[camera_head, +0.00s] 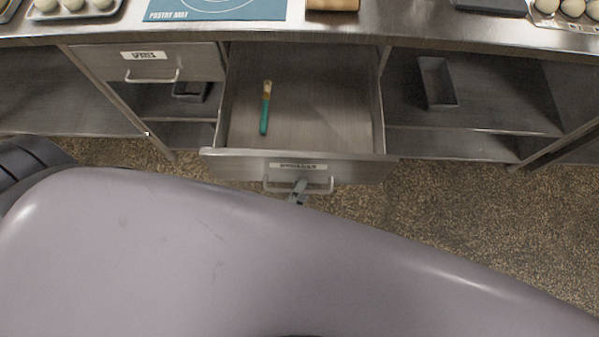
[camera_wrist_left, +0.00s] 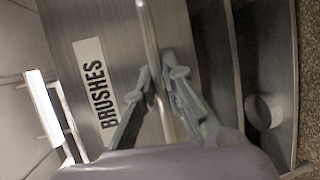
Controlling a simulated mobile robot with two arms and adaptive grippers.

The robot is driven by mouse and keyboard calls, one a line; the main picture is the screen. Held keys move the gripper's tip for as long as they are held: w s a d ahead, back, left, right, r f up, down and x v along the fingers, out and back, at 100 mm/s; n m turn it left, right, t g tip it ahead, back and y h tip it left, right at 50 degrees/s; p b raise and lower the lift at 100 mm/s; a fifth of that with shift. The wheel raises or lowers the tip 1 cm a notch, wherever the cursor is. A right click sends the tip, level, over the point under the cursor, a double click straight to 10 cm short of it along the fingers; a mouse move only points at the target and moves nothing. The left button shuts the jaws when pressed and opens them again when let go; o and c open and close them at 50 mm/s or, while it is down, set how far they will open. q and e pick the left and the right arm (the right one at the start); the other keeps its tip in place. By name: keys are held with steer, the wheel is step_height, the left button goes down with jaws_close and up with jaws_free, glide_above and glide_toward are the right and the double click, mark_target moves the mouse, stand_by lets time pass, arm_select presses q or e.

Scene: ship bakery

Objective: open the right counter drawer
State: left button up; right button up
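The right counter drawer (camera_head: 345,168) stands pulled well out from under the counter in the head view. Its front bears a label, which reads BRUSHES in the left wrist view (camera_wrist_left: 95,85), and a bar handle (camera_head: 320,187). A brush with a green handle (camera_head: 265,112) lies inside. My left gripper (camera_head: 299,188) is at the middle of the handle. In the left wrist view its fingers (camera_wrist_left: 160,85) are close on both sides of the handle bar (camera_wrist_left: 149,35). My own arm hides much of the lower head view. My right gripper is not in view.
The left drawer (camera_head: 150,66) is closed. The counter top (camera_head: 410,25) holds a pastry mat (camera_head: 215,8), a tray of dough balls and other items. A dark tin (camera_head: 436,82) stands on the shelf at right. Speckled floor (camera_head: 440,210) shows clear right of the drawer.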

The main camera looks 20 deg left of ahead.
arm_select(q)
steer(key=o, duration=0.4)
steer(key=shift+o, duration=0.2)
steer(key=v, duration=1.2)
steer(key=shift+f, duration=0.1)
